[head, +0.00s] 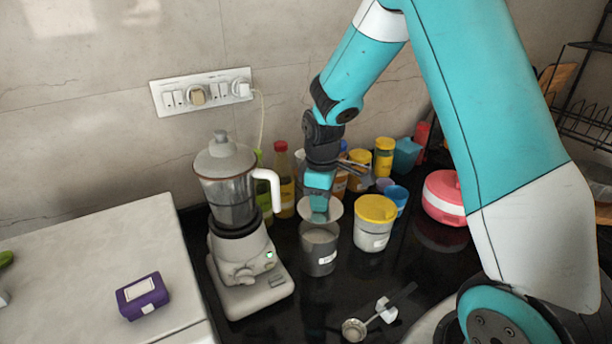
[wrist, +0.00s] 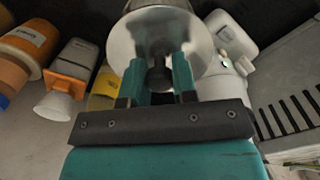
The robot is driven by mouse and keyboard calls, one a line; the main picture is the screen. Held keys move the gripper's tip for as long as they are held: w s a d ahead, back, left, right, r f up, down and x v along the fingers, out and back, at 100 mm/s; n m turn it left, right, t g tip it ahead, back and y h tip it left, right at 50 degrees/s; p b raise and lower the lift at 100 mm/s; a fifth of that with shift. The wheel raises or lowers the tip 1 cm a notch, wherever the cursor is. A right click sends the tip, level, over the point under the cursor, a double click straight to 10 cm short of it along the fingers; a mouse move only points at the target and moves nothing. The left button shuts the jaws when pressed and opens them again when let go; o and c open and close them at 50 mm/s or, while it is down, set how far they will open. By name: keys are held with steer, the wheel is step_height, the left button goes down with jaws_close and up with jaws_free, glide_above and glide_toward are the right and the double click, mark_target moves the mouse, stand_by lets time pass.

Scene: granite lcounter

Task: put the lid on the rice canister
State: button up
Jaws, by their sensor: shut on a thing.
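My gripper (head: 320,203) is shut on the knob of a round, shiny metal lid (head: 334,212). In the wrist view the two teal fingers (wrist: 159,82) close on the dark knob, and the lid (wrist: 140,48) spreads out beyond them. A grey metal canister (head: 320,262) with a white label stands upright on the black counter, just below the lid. The lid looks a little above the canister's rim and apart from it. The label is too small to read, and the lid partly hides the far side of the canister's mouth.
A white canister with a yellow lid (head: 375,222) stands close on the right. A blender (head: 240,230) stands on the left, with bottles (head: 283,182) behind. A measuring spoon (head: 355,329) lies in front. A pink container (head: 443,197) is farther right, and a purple box (head: 143,297) sits far left.

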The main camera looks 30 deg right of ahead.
steer(key=shift+w+f, duration=0.1)
steer(key=shift+w, duration=0.15)
steer(key=shift+f+b, duration=2.05)
steer(key=shift+f, duration=0.2)
steer(key=shift+f+b, duration=0.55)
steer(key=shift+f, duration=0.55)
steer(key=o, duration=1)
steer(key=shift+r, duration=0.1)
step_height(320, 180, up, 17)
steer(key=shift+s+r+b, duration=0.1)
steer(key=shift+r+b, duration=0.1)
steer(key=shift+b, duration=0.7)
steer(key=s+a+y, duration=0.1)
steer(key=s+a, duration=0.4)
steer(key=s, duration=0.3)
steer(key=s+a+m+y, duration=0.1)
steer(key=s+a, duration=0.5)
steer(key=s, duration=0.1)
steer(key=s+a+f+m+y, duration=0.1)
steer(key=s+a+y, duration=0.1)
steer(key=s+a, duration=0.4)
steer(key=shift+s+a, duration=0.25)
steer(key=shift+s, duration=1.05)
